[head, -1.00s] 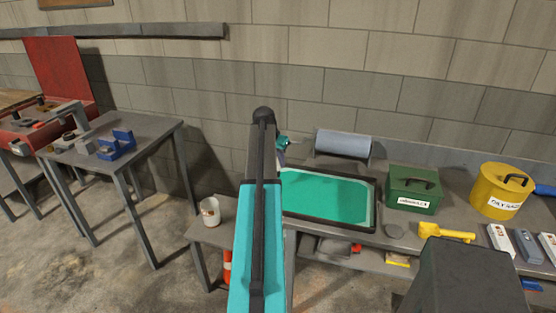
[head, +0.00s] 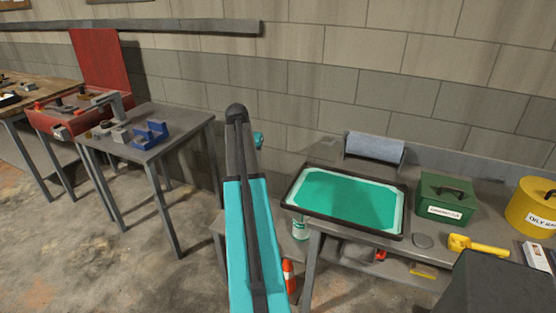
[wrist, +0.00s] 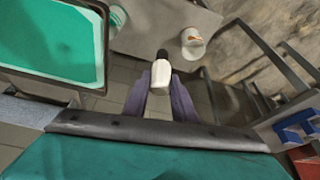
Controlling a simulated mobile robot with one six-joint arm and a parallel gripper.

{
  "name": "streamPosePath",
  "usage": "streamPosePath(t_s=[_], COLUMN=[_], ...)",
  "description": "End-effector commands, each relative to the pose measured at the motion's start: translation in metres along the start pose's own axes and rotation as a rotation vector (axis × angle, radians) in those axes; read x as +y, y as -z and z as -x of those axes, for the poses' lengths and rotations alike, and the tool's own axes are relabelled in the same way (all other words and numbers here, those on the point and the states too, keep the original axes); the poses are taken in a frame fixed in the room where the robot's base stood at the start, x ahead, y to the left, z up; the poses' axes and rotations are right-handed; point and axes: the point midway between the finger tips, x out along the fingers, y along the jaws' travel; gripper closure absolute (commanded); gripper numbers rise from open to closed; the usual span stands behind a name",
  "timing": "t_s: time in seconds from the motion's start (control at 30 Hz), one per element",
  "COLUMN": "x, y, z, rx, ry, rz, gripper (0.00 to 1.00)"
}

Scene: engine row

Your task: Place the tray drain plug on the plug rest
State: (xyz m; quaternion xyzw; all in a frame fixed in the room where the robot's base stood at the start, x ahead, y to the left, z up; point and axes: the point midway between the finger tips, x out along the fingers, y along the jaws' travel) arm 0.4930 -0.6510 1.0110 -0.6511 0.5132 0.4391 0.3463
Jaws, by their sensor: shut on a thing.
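My gripper (wrist: 163,98) is shut on a small white piece with a black end (wrist: 162,72), which I take to be the drain plug. It is held in the air, with floor and table legs below. In the head view my arm hides the gripper and the piece. The black-rimmed tray (head: 402,217) of green liquid sits on the bench, right of my arm; its corner also shows at the upper left of the wrist view (wrist: 104,50). A flat grey disc (head: 423,241) lies on the bench right of the tray; I cannot tell whether it is the plug rest.
A white cup (wrist: 193,44) and a green-and-white container (wrist: 117,17) stand near the tray. A green box (head: 445,200), yellow can (head: 530,205) and yellow tool (head: 477,246) crowd the bench's right. A grey table with a blue block (head: 150,136) stands left.

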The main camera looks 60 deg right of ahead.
Motion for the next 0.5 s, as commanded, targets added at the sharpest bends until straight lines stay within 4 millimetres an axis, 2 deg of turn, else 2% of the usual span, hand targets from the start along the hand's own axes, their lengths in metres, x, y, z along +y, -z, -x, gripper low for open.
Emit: streamPosePath(t_s=[0.03, 0.1, 0.27, 0.5], x=[-0.02, -0.043, -0.095, -0.164], y=[-0.012, -0.026, -0.058, -0.115], z=[0.006, 0.015, 0.035, 0.066], rx=[0.0, -0.002, -0.001, -0.004], ry=[0.015, 0.034, 0.075, 0.138], rz=[0.036, 0.081, 0.184, 0.339], gripper=[0.98, 0.98, 0.98, 0.98])
